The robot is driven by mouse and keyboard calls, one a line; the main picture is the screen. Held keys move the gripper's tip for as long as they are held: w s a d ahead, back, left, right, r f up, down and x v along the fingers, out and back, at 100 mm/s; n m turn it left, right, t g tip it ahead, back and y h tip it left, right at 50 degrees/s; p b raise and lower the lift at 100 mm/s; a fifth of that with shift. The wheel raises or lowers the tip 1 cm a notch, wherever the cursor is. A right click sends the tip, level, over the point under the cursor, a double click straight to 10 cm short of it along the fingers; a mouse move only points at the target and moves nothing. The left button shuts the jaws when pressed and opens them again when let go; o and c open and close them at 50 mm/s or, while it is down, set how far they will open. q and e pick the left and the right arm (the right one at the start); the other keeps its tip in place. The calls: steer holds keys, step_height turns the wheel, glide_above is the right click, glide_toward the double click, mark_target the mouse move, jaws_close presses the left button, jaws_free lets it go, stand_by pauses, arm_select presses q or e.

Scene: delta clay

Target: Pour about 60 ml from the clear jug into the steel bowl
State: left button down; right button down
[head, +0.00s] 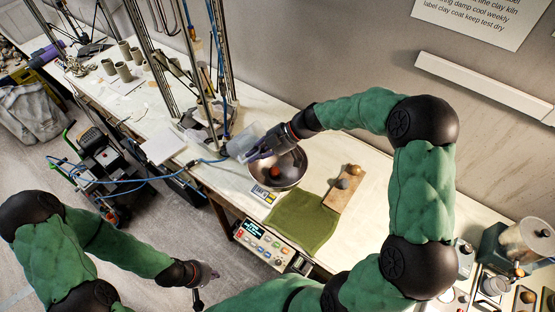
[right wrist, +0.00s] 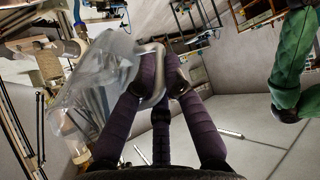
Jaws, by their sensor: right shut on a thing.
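The clear jug (head: 240,147) is in my right gripper (head: 258,153), just beyond the left rim of the steel bowl. In the right wrist view the jug (right wrist: 95,85) looks tilted, and the fingers (right wrist: 158,85) are shut on its handle. I cannot make out its liquid level or any stream. The steel bowl (head: 293,172) sits on the table, partly under my right gripper; a small reddish patch shows inside it. My left gripper (head: 206,284) is low in the head view, away from the table, its fingers apart and empty.
A small display device (head: 263,194) lies before the bowl. A control panel (head: 264,245) hangs at the table's front edge.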

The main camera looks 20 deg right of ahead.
steer(key=shift+a+r+h+p, duration=0.15)
steer(key=shift+r+h+p, duration=0.15)
steer(key=shift+r+h, duration=0.15)
steer(key=shift+f, duration=0.2)
steer(key=shift+r+g+h+p, duration=0.3)
steer(key=shift+h+p, duration=0.15)
steer(key=shift+p, duration=0.25)
steer(key=shift+a+r+h+p, duration=0.2)
steer(key=shift+h+p, duration=0.2)
steer(key=shift+p, duration=0.65)
arm_select(q)
step_height(320, 180, up, 5)
arm_select(e)
steer(key=shift+f, duration=0.15)
steer(key=shift+a, duration=0.1)
arm_select(q)
steer(key=shift+r, duration=0.1)
